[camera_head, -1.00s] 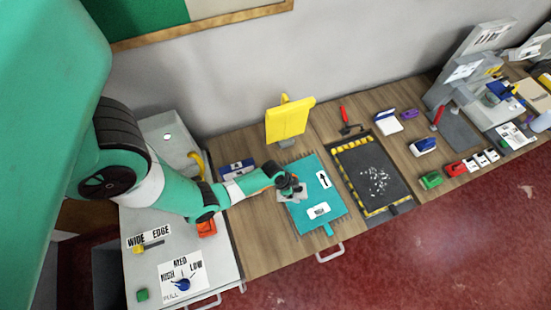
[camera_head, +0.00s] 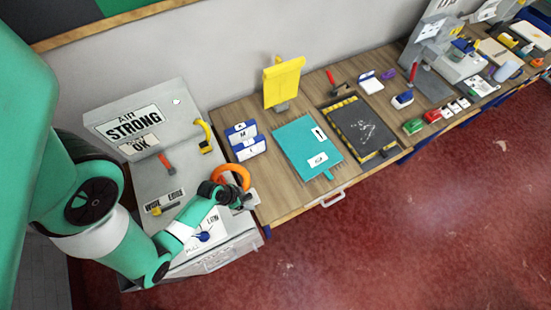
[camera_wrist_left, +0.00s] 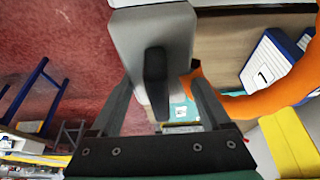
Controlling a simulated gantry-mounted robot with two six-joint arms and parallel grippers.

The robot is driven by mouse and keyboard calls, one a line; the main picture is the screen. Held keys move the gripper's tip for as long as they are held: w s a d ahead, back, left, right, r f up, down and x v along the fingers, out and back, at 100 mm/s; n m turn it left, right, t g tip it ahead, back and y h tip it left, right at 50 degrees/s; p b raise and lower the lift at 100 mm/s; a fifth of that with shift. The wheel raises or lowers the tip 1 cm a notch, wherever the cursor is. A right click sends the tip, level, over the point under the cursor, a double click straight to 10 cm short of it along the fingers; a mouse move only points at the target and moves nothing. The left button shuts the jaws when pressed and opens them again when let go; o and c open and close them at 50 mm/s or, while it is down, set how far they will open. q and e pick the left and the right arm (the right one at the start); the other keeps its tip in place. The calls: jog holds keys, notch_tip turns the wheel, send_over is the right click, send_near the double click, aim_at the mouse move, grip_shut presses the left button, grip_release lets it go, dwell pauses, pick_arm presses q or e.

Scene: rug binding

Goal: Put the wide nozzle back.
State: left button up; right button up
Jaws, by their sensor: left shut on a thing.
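My left gripper (camera_head: 238,200) is over the right edge of the grey cabinet at the left of the head view. It is shut on a grey, broad-headed piece, which I take to be the wide nozzle (camera_wrist_left: 155,35). In the left wrist view its dark stem lies between the fingers and its grey head sticks out beyond them. An orange hose (camera_head: 235,172) arches just behind the gripper and also curves at the right of the wrist view (camera_wrist_left: 262,103). The WIDE and EDGE labels (camera_head: 163,201) lie on the cabinet, left of the gripper. My right gripper is not in view.
The teal rug (camera_head: 300,145) lies flat on the bench, beside the dark tray (camera_head: 362,130). A yellow handle (camera_head: 205,137) and a sign reading STRONG (camera_head: 135,125) are at the cabinet's back.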

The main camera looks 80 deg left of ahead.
pick_arm(q)
jog(key=b, duration=0.5)
send_near(281, 197)
jog(key=b+x, duration=0.1)
jog(key=b, duration=0.2)
jog(key=shift+w+a+f, duration=0.15)
jog(key=shift+f, duration=0.05)
jog(key=shift+w+f+b, duration=0.2)
jog(key=shift+w+b, duration=0.1)
jog(key=shift+b, duration=0.1)
jog(key=shift+w, duration=0.15)
jog(key=shift+s+b+x, duration=0.15)
jog(key=shift+b+x, duration=0.4)
jog(key=shift+x, duration=0.4)
jog(key=shift+s+b+x, duration=0.15)
jog(key=shift+b+x, duration=0.35)
jog(key=shift+x, duration=0.4)
jog(key=shift+f, duration=0.25)
jog(key=o, duration=1)
jog(key=shift+f, duration=0.15)
jog(key=shift+o, duration=1.4)
